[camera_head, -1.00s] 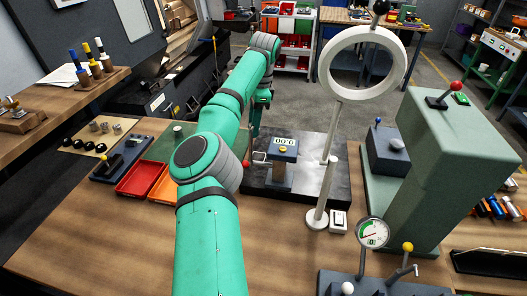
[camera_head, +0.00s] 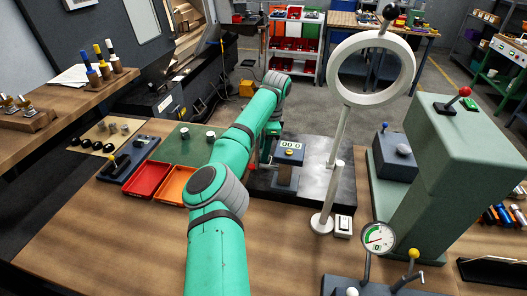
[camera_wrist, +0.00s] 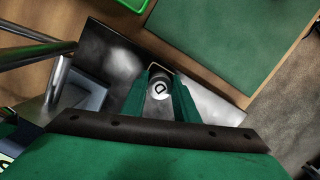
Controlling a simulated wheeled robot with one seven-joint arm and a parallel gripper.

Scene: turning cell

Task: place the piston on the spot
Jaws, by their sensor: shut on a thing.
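My gripper (camera_wrist: 160,95) shows in the wrist view with its two green fingers shut on the piston (camera_wrist: 160,88), a small pale cylinder with a dark mark on its round end. The piston is over or on the dark metal plate (camera_wrist: 215,100); I cannot tell whether it touches it. In the head view my arm hides the piston and most of the gripper, beside the gauge stand (camera_head: 287,172) on the black plate (camera_head: 330,190).
A red tray (camera_head: 147,179) and an orange tray (camera_head: 174,186) are left of my arm. Two small cylinders stand on the green mat (camera_head: 187,150). A ring lamp (camera_head: 338,125) on a pole and a green press (camera_head: 440,170) stand to the right.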

